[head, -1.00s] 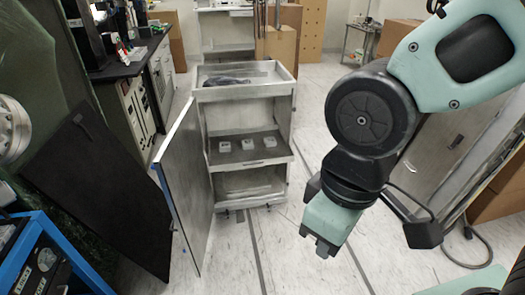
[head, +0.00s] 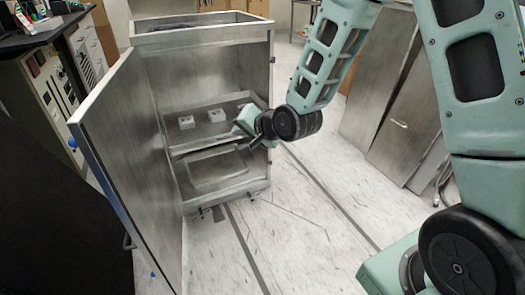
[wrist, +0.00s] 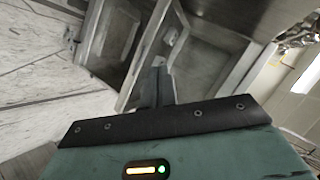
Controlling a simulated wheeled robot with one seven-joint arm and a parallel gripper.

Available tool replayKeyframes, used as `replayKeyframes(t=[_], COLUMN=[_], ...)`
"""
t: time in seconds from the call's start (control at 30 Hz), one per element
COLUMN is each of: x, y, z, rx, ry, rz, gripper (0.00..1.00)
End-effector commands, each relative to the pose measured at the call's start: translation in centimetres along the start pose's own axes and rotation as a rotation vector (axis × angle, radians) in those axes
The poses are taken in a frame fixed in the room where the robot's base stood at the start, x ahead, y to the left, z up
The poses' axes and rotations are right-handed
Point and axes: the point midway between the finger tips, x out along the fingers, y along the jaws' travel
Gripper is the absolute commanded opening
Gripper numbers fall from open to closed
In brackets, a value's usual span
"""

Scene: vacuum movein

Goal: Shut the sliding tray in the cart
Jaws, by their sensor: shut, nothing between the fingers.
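The grey metal cart (head: 265,95) stands open in the head view. Its sliding tray (head: 205,142) is at mid height and carries small white blocks (head: 186,122). Two blocks show; my gripper and wrist cover the tray's right end. My gripper (head: 243,128) is at the right part of the tray's front, close to the front edge. In the wrist view my gripper (wrist: 155,85) is shut and empty, its tips close to a metal edge of the cart. I cannot tell whether they touch.
The cart's hinged door (head: 130,150) stands open on the left and extends toward me. A lower compartment (head: 215,170) lies below the tray. Large panels (head: 385,90) lean at the right. The floor (head: 300,220) in front of the cart is clear.

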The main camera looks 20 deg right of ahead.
Motion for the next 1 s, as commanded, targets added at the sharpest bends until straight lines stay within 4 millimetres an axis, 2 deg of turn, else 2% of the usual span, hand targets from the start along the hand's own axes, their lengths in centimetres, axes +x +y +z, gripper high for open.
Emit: replayKeyframes(t=[0.03, 0.13, 0.3, 0.4, 0.5, 0.6, 0.77, 1.0], x=[2.6, 5.1, 7.6, 8.0, 8.1, 8.0, 8.8, 12.6], y=[3.8, 7.9, 14.3, 17.0, 18.7, 19.4, 19.3, 18.1], z=[-0.1, -2.1, -4.9, -6.1, -7.0, -7.4, -8.3, -10.6], rx=[0.073, 0.22, 0.428, 0.513, 0.568, 0.596, 0.604, 0.601], ry=[0.053, 0.163, 0.323, 0.389, 0.433, 0.454, 0.463, 0.463], rz=[-0.028, -0.115, -0.267, -0.343, -0.399, -0.43, -0.444, -0.445], gripper=[0.0, 0.0, 0.0, 0.0, 0.0, 0.0, 0.0, 0.0])
